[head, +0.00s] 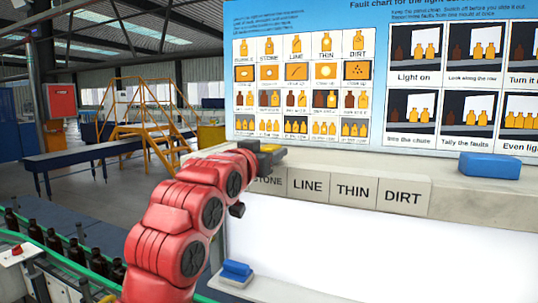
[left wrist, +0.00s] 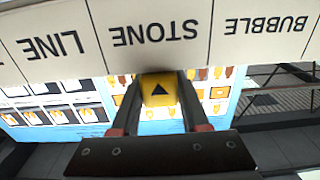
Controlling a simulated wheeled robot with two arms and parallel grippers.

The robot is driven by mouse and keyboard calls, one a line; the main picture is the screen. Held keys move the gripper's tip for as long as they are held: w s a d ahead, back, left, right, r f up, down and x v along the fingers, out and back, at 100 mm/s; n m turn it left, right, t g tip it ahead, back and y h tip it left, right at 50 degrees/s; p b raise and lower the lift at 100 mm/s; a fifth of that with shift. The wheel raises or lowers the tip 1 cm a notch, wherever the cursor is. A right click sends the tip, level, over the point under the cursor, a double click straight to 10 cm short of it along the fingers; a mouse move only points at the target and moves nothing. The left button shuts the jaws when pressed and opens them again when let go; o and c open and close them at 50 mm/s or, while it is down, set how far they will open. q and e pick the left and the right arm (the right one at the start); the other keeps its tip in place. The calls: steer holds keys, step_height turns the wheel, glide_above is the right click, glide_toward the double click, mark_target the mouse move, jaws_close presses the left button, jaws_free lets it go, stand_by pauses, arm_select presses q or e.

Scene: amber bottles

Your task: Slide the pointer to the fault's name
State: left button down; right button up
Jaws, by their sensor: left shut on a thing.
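The yellow pointer (left wrist: 158,90), with a black triangle on it, sits between the two fingers of my left gripper (left wrist: 158,98) in the left wrist view. The gripper is shut on it. The triangle points toward the STONE label (left wrist: 155,32), which appears upside down there, with BUBBLE (left wrist: 265,25) and LINE (left wrist: 50,45) on either side. In the head view my left gripper (head: 270,152) is at the ledge top above STONE, and a bit of the yellow pointer (head: 268,147) shows. My arm hides the BUBBLE label there. LINE (head: 307,187), THIN (head: 353,191) and DIRT (head: 403,197) are clear.
The pale ledge (head: 450,190) runs right, with a blue block (head: 490,165) on top at the far right. The fault chart (head: 310,90) stands behind it. Another blue object (head: 237,270) lies on a low shelf. Dark bottles (head: 70,257) line a conveyor at lower left.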

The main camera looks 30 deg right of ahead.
arm_select(q)
steer(key=shift+c, duration=2)
jaws_free()
steer(key=shift+s, duration=0.1)
steer(key=shift+s+a+f, duration=0.1)
steer(key=shift+a, duration=0.15)
steer(key=b+v, duration=0.5)
steer(key=v, duration=1.1)
steer(key=shift+s+a, duration=0.3)
